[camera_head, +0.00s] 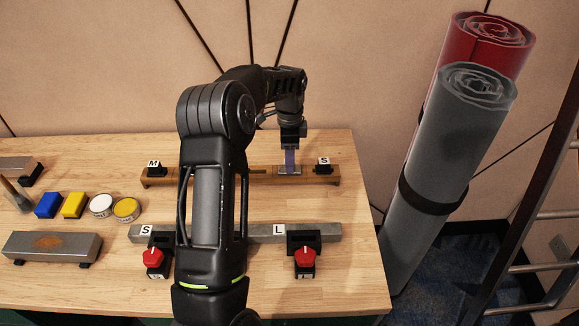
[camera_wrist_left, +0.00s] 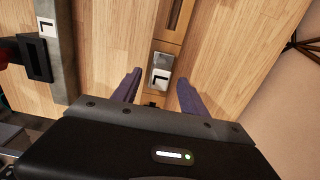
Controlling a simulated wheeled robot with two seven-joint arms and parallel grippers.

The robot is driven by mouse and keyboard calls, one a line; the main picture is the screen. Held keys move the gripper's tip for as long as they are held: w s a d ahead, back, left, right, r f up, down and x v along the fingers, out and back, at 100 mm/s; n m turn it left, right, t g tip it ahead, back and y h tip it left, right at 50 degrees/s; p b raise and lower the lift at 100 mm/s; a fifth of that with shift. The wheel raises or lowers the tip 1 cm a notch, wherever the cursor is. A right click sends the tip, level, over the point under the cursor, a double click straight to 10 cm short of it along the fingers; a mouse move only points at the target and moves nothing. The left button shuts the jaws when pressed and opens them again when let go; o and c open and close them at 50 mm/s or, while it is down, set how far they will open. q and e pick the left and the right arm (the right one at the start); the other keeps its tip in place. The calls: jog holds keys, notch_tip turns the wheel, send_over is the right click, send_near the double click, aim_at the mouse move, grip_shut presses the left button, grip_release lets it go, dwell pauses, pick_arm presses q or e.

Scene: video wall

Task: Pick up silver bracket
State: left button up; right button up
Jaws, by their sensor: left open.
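The silver bracket (camera_wrist_left: 161,77), with a white "L" label, sits on the wooden rail (camera_wrist_left: 173,22) in the left wrist view. In the head view the silver bracket (camera_head: 289,170) shows partly, at the right part of the rail, behind and below my fingers. My left gripper (camera_wrist_left: 158,95) is open, its two purple fingers on either side of the rail near the bracket. They appear apart from the bracket; their exact height is hard to tell. In the head view my left gripper (camera_head: 291,160) points down over the rail. My right gripper is not in view.
Black blocks labelled "M" (camera_head: 154,173) and "S" (camera_head: 323,167) sit at the rail's ends. A grey rail (camera_head: 265,233) with red-knobbed clamps (camera_head: 305,258) lies in front. Blue (camera_head: 48,205) and yellow (camera_head: 74,205) blocks and tins (camera_head: 126,208) stand left. Rolled sheets (camera_head: 445,150) lean right.

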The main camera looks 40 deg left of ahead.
pick_arm(q)
notch_tip(320, 180, down, 2)
jog(key=shift+c, duration=0.5)
grip_shut()
dwell(0.6)
